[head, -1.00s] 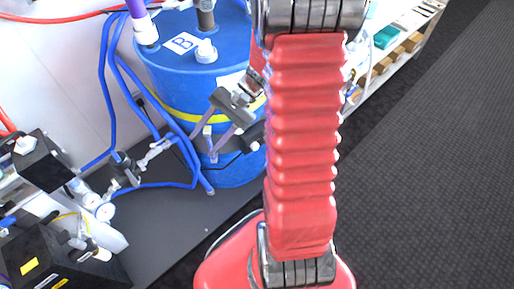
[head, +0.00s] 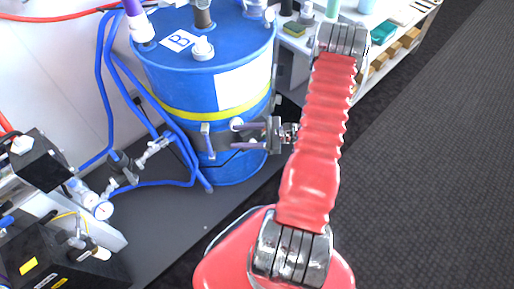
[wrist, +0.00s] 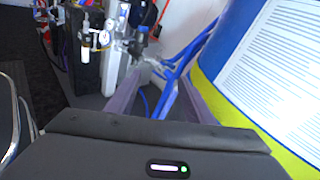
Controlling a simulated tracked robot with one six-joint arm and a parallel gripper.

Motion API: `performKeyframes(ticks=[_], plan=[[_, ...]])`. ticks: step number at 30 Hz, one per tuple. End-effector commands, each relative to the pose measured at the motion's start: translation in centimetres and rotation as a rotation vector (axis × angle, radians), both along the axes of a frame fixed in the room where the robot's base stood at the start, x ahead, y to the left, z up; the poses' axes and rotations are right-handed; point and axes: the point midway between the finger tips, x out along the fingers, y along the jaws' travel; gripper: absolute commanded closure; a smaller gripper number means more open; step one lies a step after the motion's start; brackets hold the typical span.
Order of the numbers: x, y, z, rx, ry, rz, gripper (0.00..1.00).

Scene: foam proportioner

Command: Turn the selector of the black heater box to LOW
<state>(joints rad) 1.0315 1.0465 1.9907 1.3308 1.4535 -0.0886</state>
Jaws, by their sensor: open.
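The blue drum (head: 170,75) marked B has a black heater band around it below a yellow stripe. A dark box-like part (head: 222,139) on this band looks like the heater box. Its selector and the LOW mark are too small to make out. My gripper (head: 233,138) is open at the drum's right front, its two purple fingers pointing left across the band. I cannot tell whether they touch it. The heater box is not clear there.
Blue hoses (head: 104,85) run down left of the drum. Gauges and fittings (head: 95,205) and black equipment (head: 45,165) stand at the left. A white shelf (head: 400,40) with bottles is behind right. The drum's white label (wrist: 285,65) fills the wrist view's right. Dark floor at right is clear.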

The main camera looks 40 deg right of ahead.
Motion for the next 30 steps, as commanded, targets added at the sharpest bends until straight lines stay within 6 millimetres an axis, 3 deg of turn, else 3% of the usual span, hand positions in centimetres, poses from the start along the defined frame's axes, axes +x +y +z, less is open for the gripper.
performKeyframes(ticks=[15, 24, 30], plan=[[-4.8, -7.0, -11.8, 0.279, 0.009, -0.48, 0.52], [-9.1, -8.9, -18.7, 0.409, 0.01, -0.752, 0.52], [-10.8, -9.2, -21.0, 0.448, 0.009, -0.849, 0.52]])
